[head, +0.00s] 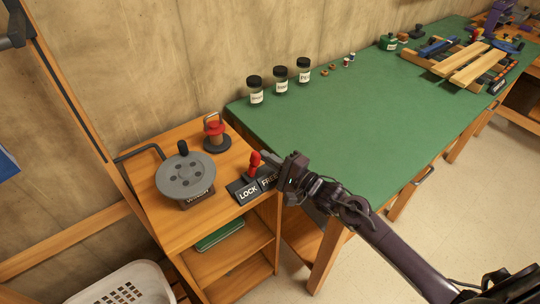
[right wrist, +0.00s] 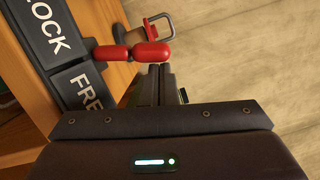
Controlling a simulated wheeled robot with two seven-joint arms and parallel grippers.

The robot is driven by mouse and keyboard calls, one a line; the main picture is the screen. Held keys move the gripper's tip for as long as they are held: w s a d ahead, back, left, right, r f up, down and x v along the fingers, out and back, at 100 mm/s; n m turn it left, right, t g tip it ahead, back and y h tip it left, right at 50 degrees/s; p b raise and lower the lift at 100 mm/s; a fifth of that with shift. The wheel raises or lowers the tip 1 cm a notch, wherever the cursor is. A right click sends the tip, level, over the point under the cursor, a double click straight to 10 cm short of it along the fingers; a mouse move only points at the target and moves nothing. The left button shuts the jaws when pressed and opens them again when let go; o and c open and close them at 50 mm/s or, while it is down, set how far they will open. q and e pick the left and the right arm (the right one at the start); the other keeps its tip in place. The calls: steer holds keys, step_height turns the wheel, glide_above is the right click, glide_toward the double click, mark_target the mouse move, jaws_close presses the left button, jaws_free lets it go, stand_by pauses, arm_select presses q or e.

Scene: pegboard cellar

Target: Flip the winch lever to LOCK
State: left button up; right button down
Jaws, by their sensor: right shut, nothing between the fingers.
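The winch lever (head: 254,161) has a red handle and stands up from a dark base with a LOCK plate (head: 248,193) and a FREE plate (head: 268,181). In the right wrist view the red handle (right wrist: 150,54) rises near the join of the two plates; I cannot tell its exact lean. My right gripper (head: 286,166) is shut and empty, beside the handle on the FREE side. Its fingertips (right wrist: 158,76) are very close to the handle; whether they touch is unclear. The winch (head: 185,175), a grey drum with a crank, is left of the lever. My left gripper is not in view.
The wooden shelf unit (head: 155,222) carries the winch and a red-topped padlock-like item (head: 216,135) behind the lever. A green-topped bench (head: 330,130) holds jars (head: 255,90) along the wall. A white basket (head: 125,285) stands at the lower left.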

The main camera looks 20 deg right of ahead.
mark_target(258, 159)
steer(key=a+r+n+p, duration=0.1)
steer(key=n+p, duration=0.1)
steer(key=a+r+n+p, duration=0.1)
steer(key=p, duration=0.1)
steer(key=shift+s+n+g+p, duration=0.3)
steer(key=shift+s+n+p, duration=0.05)
steer(key=shift+n, duration=0.05)
steer(key=shift+s+a+n+h+p, duration=0.1)
steer(key=shift+a+n+h+p, duration=0.2)
steer(key=shift+n+p, duration=0.1)
steer(key=shift+a+f+n, duration=0.1)
steer(key=shift+a+n, duration=0.05)
steer(key=shift+n, duration=0.15)
steer(key=shift+f, duration=0.15)
steer(key=shift+s, duration=0.1)
